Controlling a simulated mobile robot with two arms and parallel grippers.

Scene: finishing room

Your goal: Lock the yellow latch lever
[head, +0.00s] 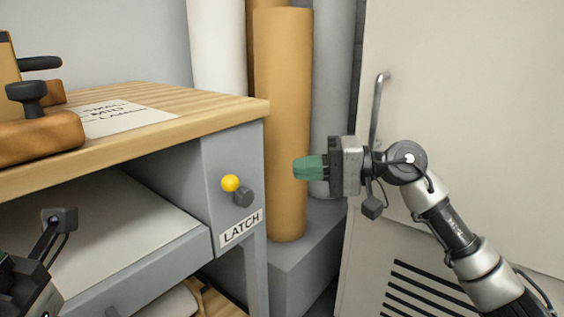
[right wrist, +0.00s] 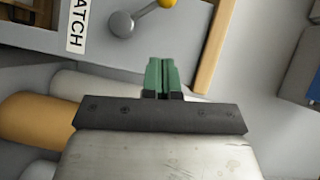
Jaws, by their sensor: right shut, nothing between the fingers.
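The latch lever has a yellow ball knob (head: 230,183) and a dark grey round hub (head: 243,197). It sits on the grey side panel of the workbench, above a white "LATCH" label (head: 240,229). The yellow knob is up and left of the hub in the head view. In the right wrist view the knob (right wrist: 166,2) is cut by the top edge, with the grey hub (right wrist: 122,24) to its left. My right gripper (head: 296,168) has green fingers, shut and empty, right of the knob and apart from it. My left gripper's fingers are out of view; only part of that arm shows at lower left.
The wooden bench top (head: 215,108) overhangs the latch panel. A wooden hand plane (head: 38,135) and a paper sheet (head: 128,117) lie on it. Tall rolls, including an orange one (head: 283,120), stand behind. A pale cabinet door (head: 480,100) is at the right.

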